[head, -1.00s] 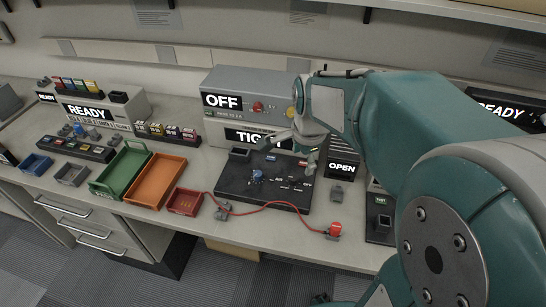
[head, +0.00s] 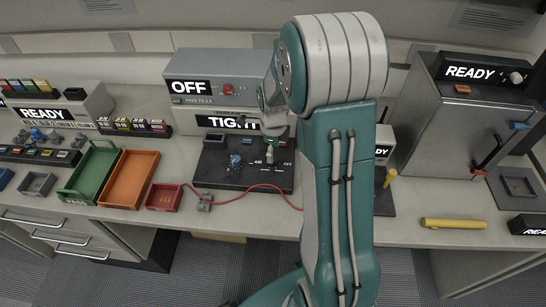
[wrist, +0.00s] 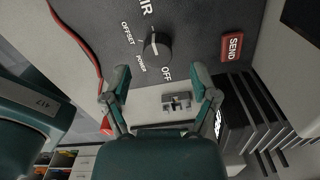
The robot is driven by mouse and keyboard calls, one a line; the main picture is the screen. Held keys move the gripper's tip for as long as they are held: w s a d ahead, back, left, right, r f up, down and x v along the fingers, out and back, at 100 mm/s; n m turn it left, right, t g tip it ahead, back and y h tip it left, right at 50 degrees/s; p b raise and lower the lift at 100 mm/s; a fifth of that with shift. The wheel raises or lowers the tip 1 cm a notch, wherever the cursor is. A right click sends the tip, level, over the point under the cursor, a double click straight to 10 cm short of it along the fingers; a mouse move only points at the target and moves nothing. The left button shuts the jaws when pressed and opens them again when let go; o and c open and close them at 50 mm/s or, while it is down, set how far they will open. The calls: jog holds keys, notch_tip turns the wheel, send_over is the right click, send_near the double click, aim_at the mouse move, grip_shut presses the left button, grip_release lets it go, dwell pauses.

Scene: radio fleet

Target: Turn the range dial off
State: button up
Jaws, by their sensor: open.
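A dark round dial (wrist: 157,46) with a pale pointer line sits on the dark panel (wrist: 200,22) in the wrist view. Labels OFFSET, POWER and OFF surround it; I cannot tell which one the pointer meets. My gripper (wrist: 162,84) is open and empty, its two fingers apart below the dial in the picture. In the head view the gripper is over the right part of the dark panel (head: 215,180), partly hidden by my arm. A blue knob (head: 235,161) stands on the panel's left part. The box behind shows OFF (head: 188,88) and TIGHT (head: 228,122).
A red SEND button (wrist: 232,47) and a small grey bracket (wrist: 176,102) lie near the dial. Green (head: 73,190), orange (head: 113,195) and red (head: 150,203) trays stand to the left. A red cable (head: 245,192) runs along the front. A yellow cylinder (head: 455,223) lies at the right.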

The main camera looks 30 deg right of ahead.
jog(key=shift+a+f, duration=0.2)
jog(key=shift+f, duration=1.5)
grip_shut()
